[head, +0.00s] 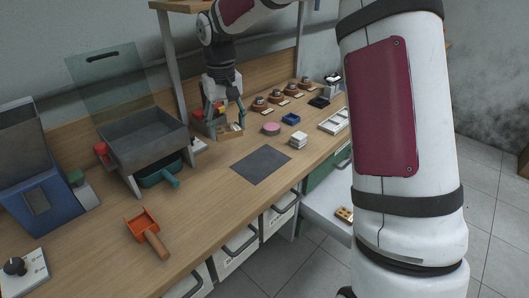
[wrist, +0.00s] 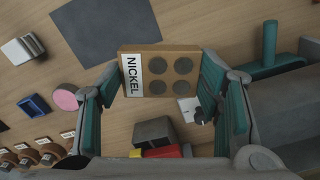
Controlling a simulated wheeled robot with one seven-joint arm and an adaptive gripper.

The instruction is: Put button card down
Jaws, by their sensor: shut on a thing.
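The button card (wrist: 185,68) is a tan block with a white label reading NICKEL and several dark round buttons. In the wrist view it sits between the two fingers of my gripper (wrist: 161,74), label side to the left. My gripper is shut on its two ends. In the head view my gripper (head: 227,122) points down over the back of the bench, with the card (head: 231,131) small and partly hidden at its fingertips. I cannot tell whether the card touches the bench top.
A dark grey mat (head: 262,165) lies bare on the wooden bench. Near it are a white stack (head: 298,141), a pink disc (head: 271,128) and a blue tray (head: 291,119). A grey bin (head: 146,138) stands left, an orange scoop (head: 144,223) in front. Clear bench surrounds the mat.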

